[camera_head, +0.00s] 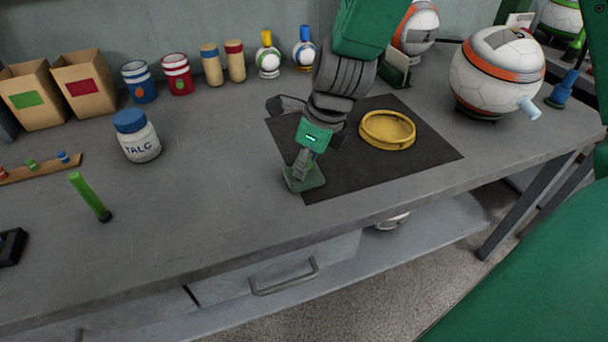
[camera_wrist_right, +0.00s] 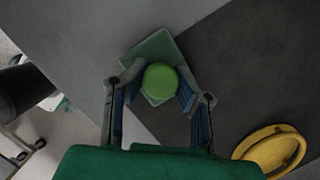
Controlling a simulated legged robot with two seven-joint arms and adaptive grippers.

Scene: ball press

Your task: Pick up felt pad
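The felt pad (camera_head: 304,179) is a grey-green square block at the front left corner of the dark mat. In the right wrist view its round green knob (camera_wrist_right: 160,81) hides the middle of the pad (camera_wrist_right: 150,50). My right gripper (camera_head: 302,165) is directly above the pad, pointing down. In the right wrist view my right gripper's fingers (camera_wrist_right: 160,88) sit against both sides of the knob, with no clear gap. I cannot tell if the pad is lifted off the surface. My left gripper is in neither view.
A yellow ring-shaped dish (camera_head: 387,131) lies on the dark mat (camera_head: 420,158). A white-and-orange ball (camera_head: 497,72) stands at the back right. The front middle of the bench is clear.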

